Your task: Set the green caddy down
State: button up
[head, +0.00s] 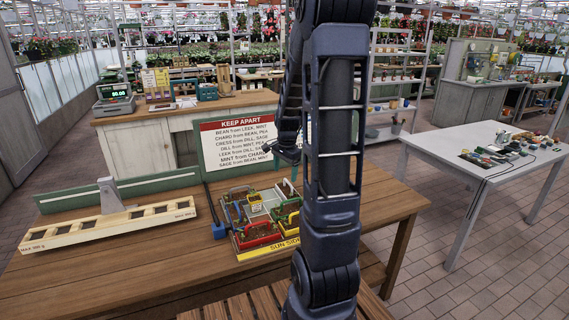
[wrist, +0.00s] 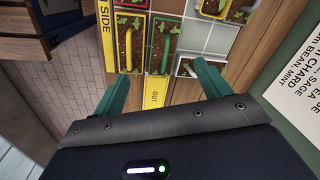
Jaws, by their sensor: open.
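The green caddy (wrist: 164,45) holds soil and seedlings and has a green bar handle. It stands in the tray (wrist: 194,36), beside a yellow caddy (wrist: 129,44). In the head view the green caddy (head: 286,206) is at the tray's right end, partly near my arm. My gripper (wrist: 160,85) is open, with its two green fingers spread apart and nothing between them but the tray's yellow OUT tab (wrist: 156,90) and table below. The green caddy is beyond the fingertips in the wrist view, clear of them.
A red caddy (head: 257,235) and a blue one (head: 235,209) are also in the tray. A KEEP APART sign (head: 238,146) stands behind it. A cream planter rail (head: 110,226) lies left on the wooden table (head: 150,275). A white table (head: 480,160) stands right.

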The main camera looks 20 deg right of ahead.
jog(key=s+a+r+n+t, duration=0.1)
jog(key=s+a+r+n, duration=0.4)
jog(key=s, duration=0.6)
jog(key=s+a+r+n+t, duration=0.2)
jog(key=s+a+r+n, duration=0.2)
jog(key=s+r+n, duration=0.4)
notch_tip(320, 180, up, 3)
jog(key=s, duration=0.2)
jog(key=shift+s+a+n, duration=0.35)
jog(key=shift+s+n, duration=0.05)
